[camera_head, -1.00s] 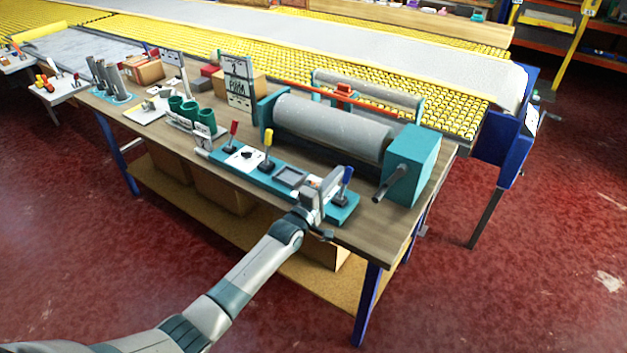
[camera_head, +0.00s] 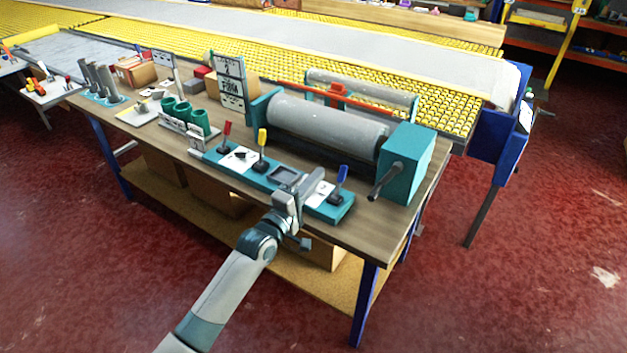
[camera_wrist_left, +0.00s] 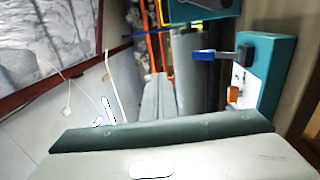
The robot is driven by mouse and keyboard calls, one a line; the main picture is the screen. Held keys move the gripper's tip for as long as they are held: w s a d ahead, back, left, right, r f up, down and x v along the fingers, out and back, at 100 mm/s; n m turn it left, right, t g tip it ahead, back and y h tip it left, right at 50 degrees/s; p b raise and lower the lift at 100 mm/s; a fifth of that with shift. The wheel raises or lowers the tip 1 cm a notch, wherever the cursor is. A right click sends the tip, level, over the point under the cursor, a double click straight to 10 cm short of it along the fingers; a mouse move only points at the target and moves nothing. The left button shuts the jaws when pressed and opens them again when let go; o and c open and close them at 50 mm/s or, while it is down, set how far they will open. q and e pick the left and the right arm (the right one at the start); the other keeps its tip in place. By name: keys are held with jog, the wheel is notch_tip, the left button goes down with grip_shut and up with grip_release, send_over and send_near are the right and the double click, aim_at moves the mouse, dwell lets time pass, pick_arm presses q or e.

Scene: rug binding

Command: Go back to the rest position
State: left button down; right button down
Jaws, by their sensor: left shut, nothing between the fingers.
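My left gripper (camera_head: 290,190) is shut and empty. In the head view it is in front of the teal control panel (camera_head: 230,170), hiding part of its front edge left of the blue lever (camera_head: 342,174). My left arm reaches up from the lower edge. In the left wrist view the shut fingers (camera_wrist_left: 158,92) point away from the camera, and the blue lever (camera_wrist_left: 208,54) stands to their right, apart from them. The red lever (camera_head: 226,132) and yellow lever (camera_head: 262,140) stand farther left on the panel. My right gripper is not in view.
The panel sits on a wooden workbench (camera_head: 350,232), with a grey roller (camera_head: 325,128) and teal housing (camera_head: 404,160) behind. Green cups (camera_head: 182,112), a sign board (camera_head: 229,85) and a yellow roller conveyor (camera_head: 440,108) stand beyond. Red floor (camera_head: 520,280) in front is open.

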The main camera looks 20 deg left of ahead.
pick_arm(q)
jog(key=shift+s+a+r, duration=0.15)
jog(key=shift+s+r, duration=0.1)
jog(key=shift+s, duration=0.15)
jog(key=s+a+f+m+g+y, duration=0.1)
jog(key=s+f+m+g, duration=0.15)
jog(key=f, duration=0.95)
jog(key=s+a+f+m+g+y, duration=0.1)
jog(key=s+a+f+g+y, duration=0.15)
jog(key=f, duration=1.05)
jog(key=s+a+f+m+g+b, duration=0.1)
jog(key=s+f+m+g, duration=0.1)
jog(key=s+f, duration=0.7)
jog(key=s+a+f+m+g, duration=0.15)
jog(key=s+f, duration=0.45)
jog(key=f, duration=0.7)
jog(key=s+a+f+m+g+y, duration=0.1)
jog(key=s+f+m+g, duration=0.15)
jog(key=s+f, duration=0.65)
jog(key=s+f+m+g+y, duration=0.1)
jog(key=s+f+m+g, duration=0.15)
jog(key=s+f, duration=0.65)
jog(key=s+f+m+g, duration=0.2)
jog(key=s, duration=1.1)
jog(key=s+f+m+g+b, duration=0.1)
jog(key=s+f+m, duration=0.1)
jog(key=s, duration=1.2)
jog(key=shift+s+a+m+g, duration=0.3)
jog(key=shift+a+m+g, duration=0.05)
jog(key=shift+a+m, duration=0.05)
